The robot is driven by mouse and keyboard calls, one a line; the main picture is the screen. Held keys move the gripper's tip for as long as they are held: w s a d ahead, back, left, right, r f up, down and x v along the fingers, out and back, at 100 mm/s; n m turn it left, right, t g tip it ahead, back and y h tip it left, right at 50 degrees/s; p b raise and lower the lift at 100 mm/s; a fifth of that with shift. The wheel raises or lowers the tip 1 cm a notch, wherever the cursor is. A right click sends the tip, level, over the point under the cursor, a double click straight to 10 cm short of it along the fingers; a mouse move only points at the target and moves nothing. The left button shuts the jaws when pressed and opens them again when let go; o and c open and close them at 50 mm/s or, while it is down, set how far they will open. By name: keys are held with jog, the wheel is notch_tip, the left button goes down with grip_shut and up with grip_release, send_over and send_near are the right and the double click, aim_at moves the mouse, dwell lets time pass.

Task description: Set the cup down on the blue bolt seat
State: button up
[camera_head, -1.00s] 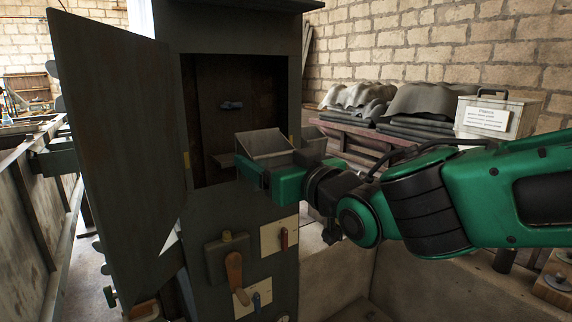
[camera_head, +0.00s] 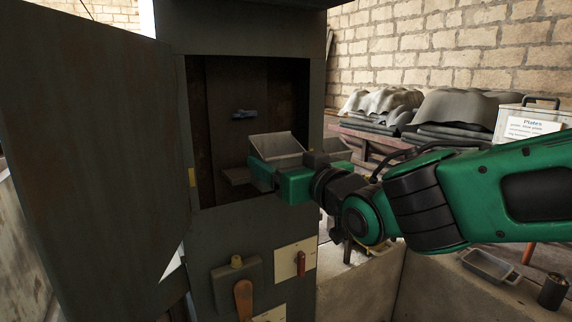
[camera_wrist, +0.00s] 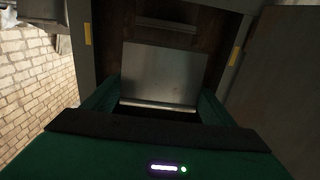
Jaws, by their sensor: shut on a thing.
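My gripper (camera_head: 270,172) has green jaws and is shut on a grey metal, open-topped, angular piece (camera_head: 278,145), which I take to be the cup. In the wrist view this piece (camera_wrist: 160,72) fills the space between the jaws (camera_wrist: 155,108). It is held in front of the open cabinet, near the right side of its opening. A small blue-grey bolt-like part (camera_head: 244,114) shows on the cabinet's back wall, behind and above the held piece, apart from it. A narrow ledge (camera_head: 236,176) shows low inside, partly hidden by my gripper.
The cabinet (camera_head: 238,225) has its door (camera_head: 90,150) swung open at left. Below the opening are an orange-brown lever (camera_head: 243,300) and a red switch (camera_head: 301,263). A dark can (camera_head: 553,290) and a metal tray (camera_head: 489,266) are at lower right.

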jog(key=shift+f+x, duration=0.2)
jog(key=shift+x, duration=2.65)
jog(key=shift+f+x, duration=0.25)
jog(key=shift+x, duration=2.65)
jog(key=shift+f+x, duration=0.2)
jog(key=shift+x, duration=2.65)
jog(key=shift+a, duration=0.1)
jog(key=shift+s+f, duration=0.1)
jog(key=shift+s, duration=0.1)
jog(key=shift+f, duration=0.4)
jog(key=o, duration=1.2)
jog(key=shift+s, duration=0.15)
